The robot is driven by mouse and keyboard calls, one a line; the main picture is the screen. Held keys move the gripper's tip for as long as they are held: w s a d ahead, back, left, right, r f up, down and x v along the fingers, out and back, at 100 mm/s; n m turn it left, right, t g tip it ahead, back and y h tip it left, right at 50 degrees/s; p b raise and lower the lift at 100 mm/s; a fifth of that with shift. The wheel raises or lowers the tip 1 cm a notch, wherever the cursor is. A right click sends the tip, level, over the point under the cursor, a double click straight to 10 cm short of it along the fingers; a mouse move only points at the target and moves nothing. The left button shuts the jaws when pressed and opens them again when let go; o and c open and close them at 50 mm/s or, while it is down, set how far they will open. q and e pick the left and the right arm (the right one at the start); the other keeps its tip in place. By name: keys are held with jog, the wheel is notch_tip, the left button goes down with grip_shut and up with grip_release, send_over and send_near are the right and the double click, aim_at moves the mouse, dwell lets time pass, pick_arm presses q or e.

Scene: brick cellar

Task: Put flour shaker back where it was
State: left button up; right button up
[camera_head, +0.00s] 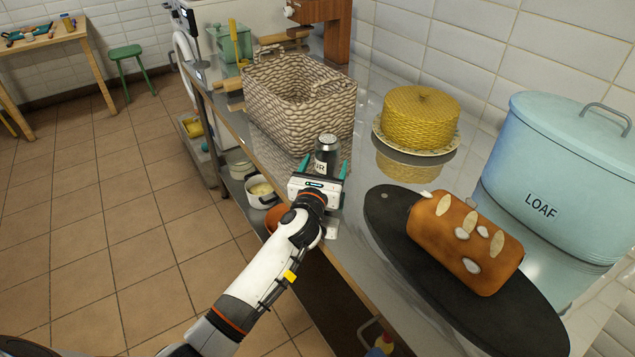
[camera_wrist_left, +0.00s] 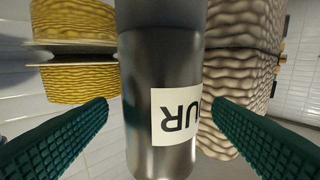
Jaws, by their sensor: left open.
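The flour shaker (camera_head: 326,152), a grey metal cylinder with a dark top and a white label, stands upright on the shiny metal counter, in front of the woven basket (camera_head: 290,105). My left gripper (camera_head: 325,168) is open, with its green fingers on either side of the shaker. In the left wrist view the shaker (camera_wrist_left: 160,90) fills the middle, its label partly readable as "UR". A gap shows between it and each finger. Its base is hidden by the gripper in the head view. My right gripper is not in view.
A dark oval board (camera_head: 390,232) with a bread loaf (camera_head: 465,243) lies nearer, beside a blue LOAF bin (camera_head: 550,165). The counter's front edge is close to the gripper. A white pot (camera_head: 262,193) sits below.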

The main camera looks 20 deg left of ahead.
pick_arm(q)
jog(key=s, duration=0.9)
jog(key=shift+d, duration=0.35)
jog(key=shift+f, duration=0.1)
